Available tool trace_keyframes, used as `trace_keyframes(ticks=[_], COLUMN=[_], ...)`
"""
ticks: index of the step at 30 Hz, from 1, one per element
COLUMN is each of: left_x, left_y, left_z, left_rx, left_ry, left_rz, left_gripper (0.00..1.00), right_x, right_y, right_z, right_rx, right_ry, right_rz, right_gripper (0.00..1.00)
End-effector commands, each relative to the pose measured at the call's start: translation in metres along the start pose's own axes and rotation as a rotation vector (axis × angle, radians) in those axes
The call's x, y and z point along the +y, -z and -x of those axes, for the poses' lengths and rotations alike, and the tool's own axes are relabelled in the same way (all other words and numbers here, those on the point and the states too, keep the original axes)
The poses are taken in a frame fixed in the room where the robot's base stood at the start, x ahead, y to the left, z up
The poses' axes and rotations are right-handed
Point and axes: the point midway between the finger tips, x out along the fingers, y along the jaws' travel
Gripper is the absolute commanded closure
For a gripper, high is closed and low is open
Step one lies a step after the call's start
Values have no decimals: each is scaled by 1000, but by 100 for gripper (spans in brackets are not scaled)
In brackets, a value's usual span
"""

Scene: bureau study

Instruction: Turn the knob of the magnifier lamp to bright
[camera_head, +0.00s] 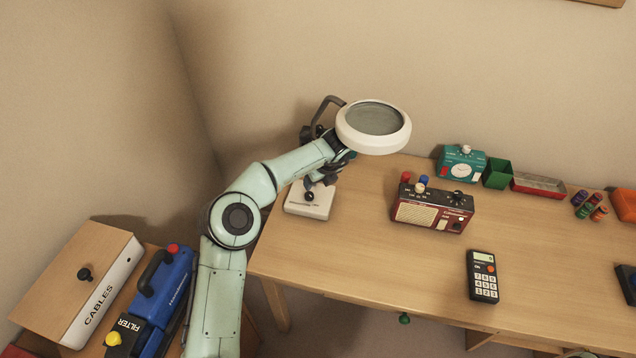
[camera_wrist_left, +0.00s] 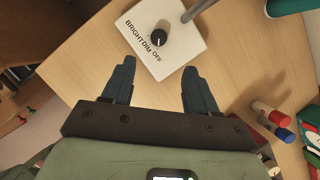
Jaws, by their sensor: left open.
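The magnifier lamp has a white ring head (camera_head: 374,128) on a dark arm and a white base (camera_head: 306,207) at the table's back left. Its black knob (camera_head: 309,196) is on top of the base. In the left wrist view the knob (camera_wrist_left: 159,38) sits by the printed words BRIGHT, DIM and OFF; its pointer is too small to read surely. My left gripper (camera_wrist_left: 160,72) is open and empty, its fingertips short of the knob and to either side of it, with no contact visible. In the head view my left arm and the lamp head partly hide the gripper. My right gripper is out of view.
The lamp's post (camera_wrist_left: 199,9) rises beside the knob. A red radio (camera_head: 432,207), a calculator (camera_head: 482,277) and a teal timer (camera_head: 461,163) stand to the right. A CABLES box (camera_head: 82,280) and a blue case (camera_head: 165,287) stand at left.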

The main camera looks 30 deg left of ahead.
Motion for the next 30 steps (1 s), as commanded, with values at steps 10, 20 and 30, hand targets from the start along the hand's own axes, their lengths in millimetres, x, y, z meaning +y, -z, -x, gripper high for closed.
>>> trace_keyframes(ticks=[10, 20, 30], left_x=[1, 0, 1], left_y=[0, 0, 0], left_z=[-57, -109, -119], left_rx=[3, 2, 0], left_ry=[-4, -1, -1], left_rz=[0, 1, 0], left_gripper=[42, 42, 42], right_x=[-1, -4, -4], right_y=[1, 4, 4], right_z=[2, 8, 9], right_rx=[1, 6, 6], right_ry=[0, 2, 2], right_rz=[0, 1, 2], right_gripper=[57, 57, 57])
